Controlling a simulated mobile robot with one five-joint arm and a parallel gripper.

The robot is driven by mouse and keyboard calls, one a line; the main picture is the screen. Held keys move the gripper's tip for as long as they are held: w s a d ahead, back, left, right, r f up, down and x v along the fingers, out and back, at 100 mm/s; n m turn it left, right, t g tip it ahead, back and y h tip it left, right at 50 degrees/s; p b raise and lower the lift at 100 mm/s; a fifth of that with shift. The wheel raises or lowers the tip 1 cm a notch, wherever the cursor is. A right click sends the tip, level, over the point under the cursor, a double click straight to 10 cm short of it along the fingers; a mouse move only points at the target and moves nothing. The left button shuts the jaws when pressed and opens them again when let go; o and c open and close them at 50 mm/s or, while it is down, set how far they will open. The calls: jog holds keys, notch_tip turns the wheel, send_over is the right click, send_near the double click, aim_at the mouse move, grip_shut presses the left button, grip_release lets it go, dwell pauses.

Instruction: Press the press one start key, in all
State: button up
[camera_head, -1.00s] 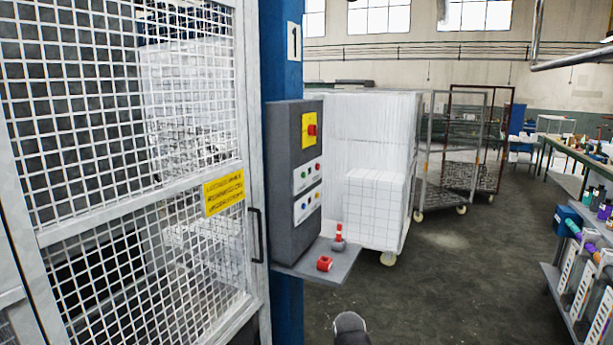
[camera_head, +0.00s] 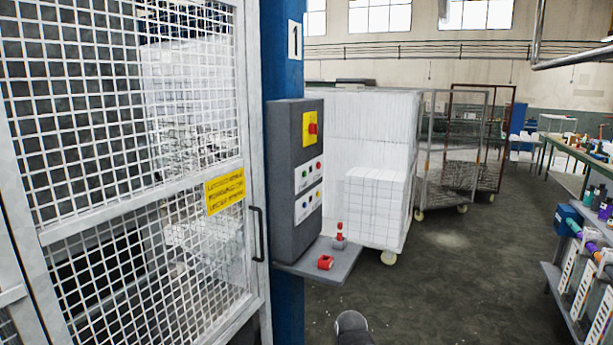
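The press one control box (camera_head: 290,215) is a dark grey box on the blue post (camera_head: 283,50) that bears a number 1 plate (camera_head: 294,40). Its face has a yellow plate with a red switch (camera_head: 311,129). Below are a white panel with green and red buttons (camera_head: 308,174) and another panel with blue and other small buttons (camera_head: 308,204). The lettering is too small to read, so I cannot tell which is the start key. A dark rounded part (camera_head: 351,326) shows at the bottom edge, likely of my arm. My gripper's fingers are not visible.
A small shelf (camera_head: 338,262) juts out below the box, with a red item (camera_head: 325,262) and a red-and-grey item (camera_head: 340,238) on it. The mesh door (camera_head: 130,220) stands shut at left. A trolley of white blocks (camera_head: 385,210) is behind. Floor at right is clear.

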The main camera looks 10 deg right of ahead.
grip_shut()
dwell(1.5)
